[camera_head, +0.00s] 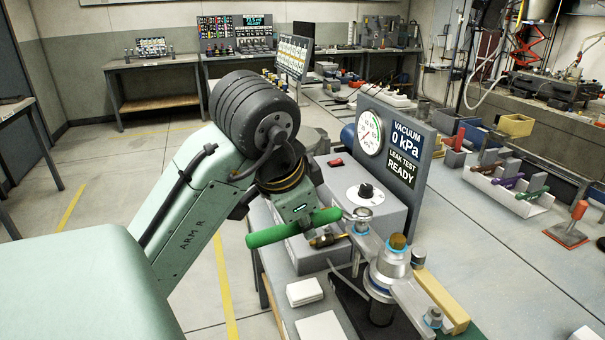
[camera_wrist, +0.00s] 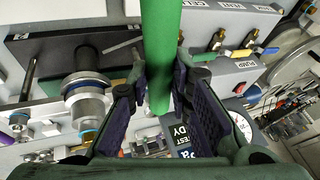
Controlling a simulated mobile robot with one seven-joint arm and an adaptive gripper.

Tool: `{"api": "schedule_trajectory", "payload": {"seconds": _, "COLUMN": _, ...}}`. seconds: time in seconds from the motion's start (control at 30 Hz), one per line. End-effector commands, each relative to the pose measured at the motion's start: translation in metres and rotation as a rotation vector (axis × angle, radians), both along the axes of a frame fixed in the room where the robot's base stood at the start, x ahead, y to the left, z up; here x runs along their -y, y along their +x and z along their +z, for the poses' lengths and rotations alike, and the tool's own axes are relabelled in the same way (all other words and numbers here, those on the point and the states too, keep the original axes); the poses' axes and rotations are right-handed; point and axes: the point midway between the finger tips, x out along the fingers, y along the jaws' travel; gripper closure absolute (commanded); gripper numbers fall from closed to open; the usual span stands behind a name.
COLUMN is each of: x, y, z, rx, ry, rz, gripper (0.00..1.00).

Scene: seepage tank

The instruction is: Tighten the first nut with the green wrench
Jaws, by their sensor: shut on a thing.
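The green wrench (camera_head: 285,231) lies across my gripper (camera_head: 300,215) in the head view, its thick green handle pointing left. In the wrist view its handle (camera_wrist: 162,45) runs upright between the two finger pads of my gripper (camera_wrist: 160,95), which is shut on it. The wrench's right end reaches toward a blue-ringed nut (camera_head: 362,219) on the left arm of the clamp fixture (camera_head: 385,275). I cannot tell whether the wrench's jaw touches or fits this nut. Another nut (camera_head: 433,316) sits at the front right of the fixture.
A grey gauge box (camera_head: 368,205) with a black knob stands just behind the wrench. Its display panel (camera_head: 402,150) reads "0 kPa" and "READY". A white rack (camera_head: 510,190) with coloured-handled tools is at the right. White blocks (camera_head: 304,291) lie at the bench's left front edge.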

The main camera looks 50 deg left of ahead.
Motion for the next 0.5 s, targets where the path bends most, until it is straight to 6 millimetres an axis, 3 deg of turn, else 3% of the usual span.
{"api": "schedule_trajectory", "payload": {"seconds": 0.5, "x": -0.0005, "y": 0.0, "z": 0.0083, "rx": 0.001, "ry": 0.002, "rz": 0.001, "gripper": 1.0}}
